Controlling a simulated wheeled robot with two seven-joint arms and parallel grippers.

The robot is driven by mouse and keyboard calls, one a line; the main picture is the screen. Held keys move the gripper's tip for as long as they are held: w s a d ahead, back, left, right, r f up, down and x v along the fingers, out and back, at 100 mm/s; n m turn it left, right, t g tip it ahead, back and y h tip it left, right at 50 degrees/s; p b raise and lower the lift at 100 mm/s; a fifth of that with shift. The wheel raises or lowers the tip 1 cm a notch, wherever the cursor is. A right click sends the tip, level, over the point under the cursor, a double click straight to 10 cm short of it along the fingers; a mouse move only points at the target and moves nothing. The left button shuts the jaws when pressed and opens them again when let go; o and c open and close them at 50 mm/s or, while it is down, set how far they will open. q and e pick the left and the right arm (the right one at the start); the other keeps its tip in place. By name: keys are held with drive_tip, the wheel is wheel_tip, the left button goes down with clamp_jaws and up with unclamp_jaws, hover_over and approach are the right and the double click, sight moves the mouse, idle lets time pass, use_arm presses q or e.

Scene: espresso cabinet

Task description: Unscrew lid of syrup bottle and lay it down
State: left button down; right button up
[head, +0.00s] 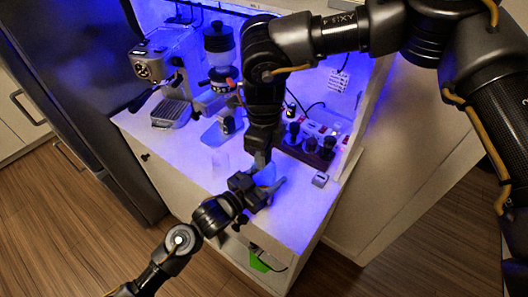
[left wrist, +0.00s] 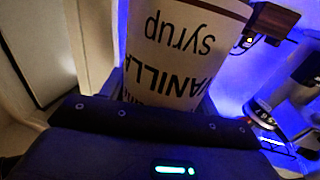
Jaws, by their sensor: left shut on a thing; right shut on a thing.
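The syrup bottle (head: 268,174) is at the front of the cabinet top, mostly covered by my grippers in the head view. In the left wrist view its pale label (left wrist: 185,50) reads "Vanilla syrup", upside down in the picture. My left gripper (head: 266,190) is shut around the bottle's body. My right gripper (head: 261,160) comes down from above and is shut at the bottle's top, where the lid sits. The lid is hidden by the right gripper, so I cannot see whether it is loose or still seated on the bottle.
An espresso machine (head: 168,75) and a grinder (head: 220,60) stand at the back left. A rack of dark-handled tools (head: 310,145) and a small grey box (head: 320,180) are right. Some front counter is bare.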

drive_tip(key=o, duration=1.1)
drive_tip(key=shift+c, duration=0.2)
drive_tip(key=shift+r, duration=2.3)
drive_tip(key=shift+w+a+r, duration=0.1)
drive_tip(key=shift+a+r, duration=0.05)
drive_tip(key=shift+r, duration=0.3)
drive_tip(key=shift+c, duration=0.4)
drive_tip(key=m, duration=0.1)
drive_tip(key=r+m, duration=0.1)
drive_tip(key=m, duration=0.5)
drive_tip(key=shift+r+m, duration=0.3)
drive_tip(key=shift+r, duration=0.1)
drive_tip(key=m, duration=0.4)
drive_tip(key=shift+r+m, duration=0.25)
drive_tip(key=shift+m, duration=0.15)
drive_tip(key=m, duration=0.4)
drive_tip(key=shift+r, duration=0.1)
drive_tip(key=m, duration=0.4)
drive_tip(key=shift+m, duration=0.3)
